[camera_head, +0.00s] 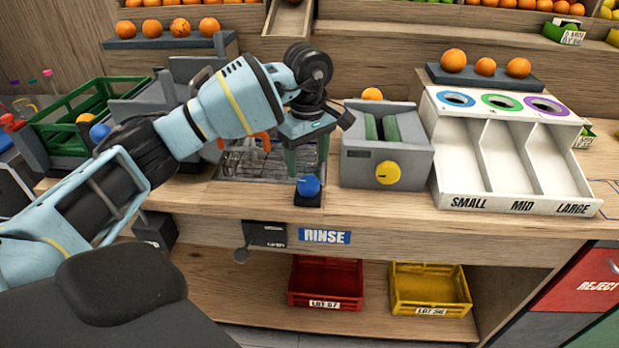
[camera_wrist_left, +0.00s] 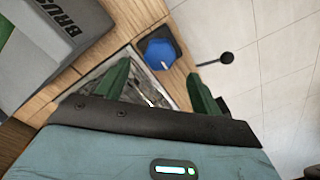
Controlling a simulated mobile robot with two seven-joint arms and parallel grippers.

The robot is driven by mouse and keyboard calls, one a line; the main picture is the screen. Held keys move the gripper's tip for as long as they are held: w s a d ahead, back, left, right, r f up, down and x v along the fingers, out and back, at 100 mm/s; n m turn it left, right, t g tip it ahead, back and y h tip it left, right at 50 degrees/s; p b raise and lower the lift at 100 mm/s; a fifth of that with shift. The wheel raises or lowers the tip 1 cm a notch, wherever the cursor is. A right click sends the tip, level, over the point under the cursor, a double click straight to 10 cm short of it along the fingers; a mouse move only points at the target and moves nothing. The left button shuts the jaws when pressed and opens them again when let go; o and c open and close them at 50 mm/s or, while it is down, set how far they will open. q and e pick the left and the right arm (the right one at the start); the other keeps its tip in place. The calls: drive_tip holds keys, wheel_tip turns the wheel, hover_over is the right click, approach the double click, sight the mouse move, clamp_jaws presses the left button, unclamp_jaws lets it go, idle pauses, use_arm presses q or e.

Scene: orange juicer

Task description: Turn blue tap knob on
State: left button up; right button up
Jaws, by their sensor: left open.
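The blue tap knob (camera_head: 308,186) sits on a dark base at the front edge of the counter, just above the RINSE label (camera_head: 325,236). My left gripper (camera_head: 306,163) is open with its green fingers pointing down, just above and behind the knob. In the left wrist view, the knob (camera_wrist_left: 160,54) shows a short white mark and lies beyond the fingertips of my gripper (camera_wrist_left: 160,78), roughly between them. The fingers appear apart from the knob. My right gripper is not in view.
The rinse basin (camera_head: 232,164) lies behind and left of the knob. A grey machine with a yellow knob (camera_head: 387,173) stands close on the right. A white sorting tray (camera_head: 471,191) is farther right. Red (camera_head: 325,272) and yellow (camera_head: 430,281) crates sit below.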

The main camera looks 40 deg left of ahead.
sight(308, 181)
use_arm(q)
wheel_tip(308, 181, down, 6)
drive_tip(key=shift+r, duration=0.15)
idle(0.3)
drive_tip(key=c, duration=1)
